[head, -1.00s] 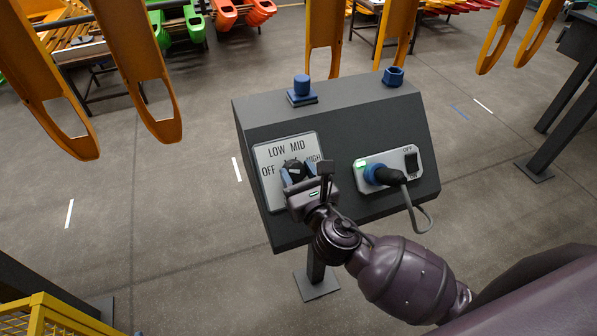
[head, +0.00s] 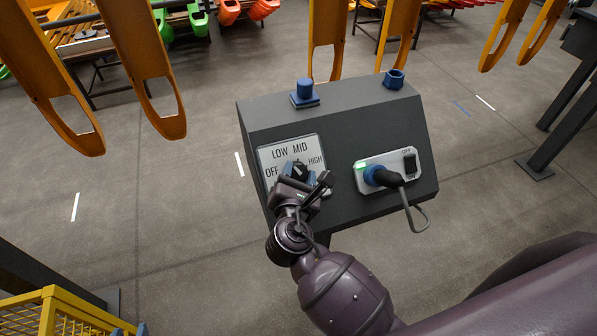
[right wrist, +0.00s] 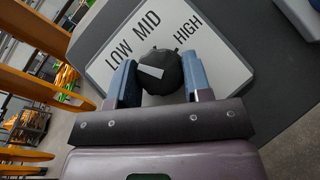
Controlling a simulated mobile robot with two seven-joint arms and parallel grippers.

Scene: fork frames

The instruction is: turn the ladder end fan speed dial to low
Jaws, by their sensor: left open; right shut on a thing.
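The fan speed dial (head: 298,170) is a round black knob on a pale plate (head: 318,152) marked OFF, LOW, MID and HIGH. My right gripper (head: 297,173) is shut on it, with blue fingers on both sides. In the right wrist view the dial (right wrist: 160,72) sits between the fingers. Its pale pointer line slants up-left, roughly toward LOW; I cannot tell its exact setting. OFF is hidden in that view.
The dark sloped console (head: 340,120) also bears a plugged-in blue connector (head: 376,175) with a cable and a black OFF/ON switch (head: 410,163). Two blue fittings stand on top. A yellow mesh crate (head: 50,310) is lower left. Orange hangers (head: 145,75) hang behind.

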